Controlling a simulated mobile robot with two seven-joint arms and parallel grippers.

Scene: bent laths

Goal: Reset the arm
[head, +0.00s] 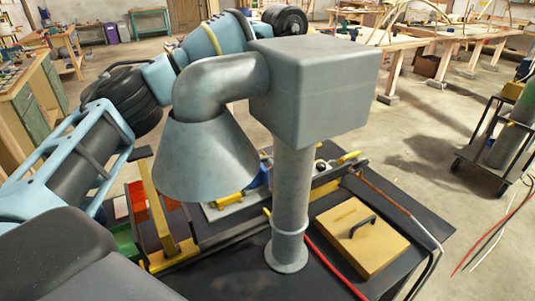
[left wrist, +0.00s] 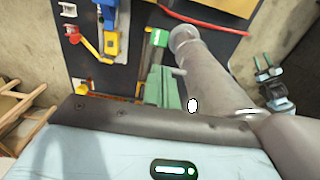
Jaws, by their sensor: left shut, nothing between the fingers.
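My left arm, light blue with dark joints, comes in from the left in the head view and runs behind the grey extraction hood (head: 207,160) and its boxy housing (head: 318,95). These hide its far end and gripper. In the left wrist view, my left gripper (left wrist: 161,72) shows as narrow green fingers beyond a dark edge, shut and empty. It is beside the grey column (left wrist: 205,65), and I cannot tell whether they touch. The column (head: 293,200) stands on the dark bench (head: 420,225).
A yellow board with a black handle (head: 360,235) lies right of the column. A red cable (head: 325,268) crosses the bench. Blue and yellow tools (left wrist: 108,35) lie left of the column. A cart (head: 500,150) stands at right, and a wooden workbench (head: 425,38) behind.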

